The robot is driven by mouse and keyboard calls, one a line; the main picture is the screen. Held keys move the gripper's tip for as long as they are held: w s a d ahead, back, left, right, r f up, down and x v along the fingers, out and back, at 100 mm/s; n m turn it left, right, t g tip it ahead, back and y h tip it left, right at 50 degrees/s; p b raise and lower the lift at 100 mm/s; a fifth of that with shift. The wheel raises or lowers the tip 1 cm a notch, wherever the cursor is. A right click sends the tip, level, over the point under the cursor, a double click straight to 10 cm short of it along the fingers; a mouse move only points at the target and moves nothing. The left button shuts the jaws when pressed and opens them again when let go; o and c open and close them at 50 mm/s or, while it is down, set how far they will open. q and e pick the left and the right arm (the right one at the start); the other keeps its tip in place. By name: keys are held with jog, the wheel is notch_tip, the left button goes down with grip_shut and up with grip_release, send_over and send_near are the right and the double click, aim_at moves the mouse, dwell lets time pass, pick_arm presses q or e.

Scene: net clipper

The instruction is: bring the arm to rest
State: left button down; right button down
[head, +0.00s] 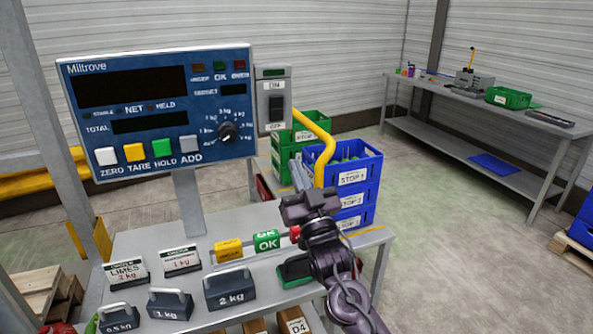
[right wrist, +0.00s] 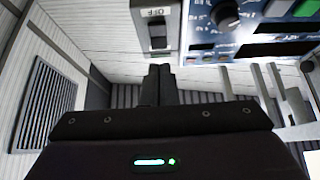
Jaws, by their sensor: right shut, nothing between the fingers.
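My right gripper (head: 309,207) is above the right part of the grey table, in front of the blue crates, in the head view. In the right wrist view its two fingers (right wrist: 160,85) are together with nothing between them. The fingers point toward the power switch box (right wrist: 157,30), which shows just beyond them there. In the head view that switch box (head: 275,100) is mounted at the right side of the blue Miltrove panel (head: 160,105). The gripper is apart from the box. My left gripper is not in view.
Blue crates (head: 351,177) and green crates (head: 290,150) stand behind the gripper. Weights, including a 2 kg block (head: 231,289), and label cards (head: 181,260) are on the grey table. A side bench (head: 460,140) stands at the right. Open floor (head: 460,250) lies between.

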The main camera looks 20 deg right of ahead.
jog(key=s+a+f+g, duration=0.1)
jog(key=s+f+g, duration=0.35)
jog(key=f, duration=0.45)
jog(key=s+a+f+g, duration=0.1)
jog(key=s+f+g, duration=0.4)
jog(key=f, duration=0.5)
jog(key=s+f+n+g, duration=0.1)
jog(key=s+f+g, duration=0.45)
jog(key=s, duration=0.55)
jog(key=s+f+n+g, duration=0.1)
jog(key=s+f+g, duration=0.45)
jog(key=s, duration=0.55)
notch_tip(320, 180, down, 27)
jog(key=g, duration=0.2)
jog(key=s+d+f, duration=0.2)
jog(key=s+f, duration=0.8)
jog(key=s+d+f, duration=0.2)
jog(key=s+f, duration=0.8)
jog(key=s, duration=0.1)
jog(key=shift+d+f+g+h, duration=0.2)
jog(key=shift+f+g+h, duration=0.05)
jog(key=shift+g+h, duration=0.2)
